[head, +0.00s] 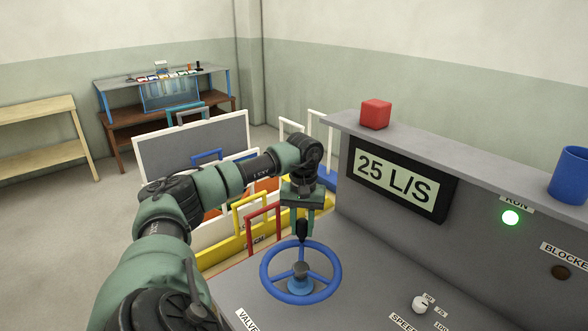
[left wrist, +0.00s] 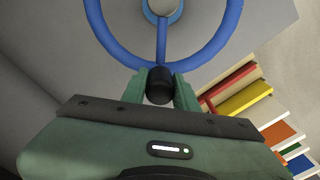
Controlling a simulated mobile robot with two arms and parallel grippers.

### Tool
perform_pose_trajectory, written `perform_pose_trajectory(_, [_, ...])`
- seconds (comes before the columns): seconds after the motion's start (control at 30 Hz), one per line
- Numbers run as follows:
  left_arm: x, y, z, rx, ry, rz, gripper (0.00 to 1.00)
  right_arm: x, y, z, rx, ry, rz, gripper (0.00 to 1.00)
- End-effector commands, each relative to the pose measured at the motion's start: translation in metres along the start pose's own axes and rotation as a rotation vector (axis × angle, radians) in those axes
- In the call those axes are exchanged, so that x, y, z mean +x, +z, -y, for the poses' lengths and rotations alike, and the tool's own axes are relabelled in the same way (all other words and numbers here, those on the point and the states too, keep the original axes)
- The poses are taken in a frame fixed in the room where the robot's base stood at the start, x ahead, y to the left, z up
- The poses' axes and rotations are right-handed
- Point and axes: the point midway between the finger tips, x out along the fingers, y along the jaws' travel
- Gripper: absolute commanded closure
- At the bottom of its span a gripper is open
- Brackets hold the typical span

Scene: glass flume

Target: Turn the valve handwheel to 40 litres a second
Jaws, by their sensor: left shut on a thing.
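The blue valve handwheel (head: 266,275) stands on the sloping grey console top, with three spokes and a grey hub cap. A dark knob rises from its far rim. My left gripper (head: 302,226) points down from above and is shut on this knob. In the left wrist view the black knob (left wrist: 160,86) sits between the green fingers, close to the blue rim (left wrist: 118,48). The display (head: 395,180) reads 25 L/S. My right gripper is not in view.
The green RUN lamp (head: 510,217) is lit and the BLOCKED lamp (head: 561,272) is dark. A white speed knob (head: 419,305) is right of the wheel. A red cube (head: 376,114) and a blue cup (head: 571,175) stand on the console ledge. Coloured frames (head: 263,228) stand behind the wheel.

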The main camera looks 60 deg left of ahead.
Motion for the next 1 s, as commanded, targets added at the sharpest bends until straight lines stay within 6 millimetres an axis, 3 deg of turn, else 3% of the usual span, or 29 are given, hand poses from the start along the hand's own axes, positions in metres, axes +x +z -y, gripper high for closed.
perform_pose_trajectory(0.4, [0.0,0.003,-0.033,-0.001,0.007,0.002,1.0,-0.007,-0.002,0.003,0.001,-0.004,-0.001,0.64])
perform_pose_trajectory(1.0, [0.0,0.007,-0.044,-0.003,0.007,0.003,1.0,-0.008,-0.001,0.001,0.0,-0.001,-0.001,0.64])
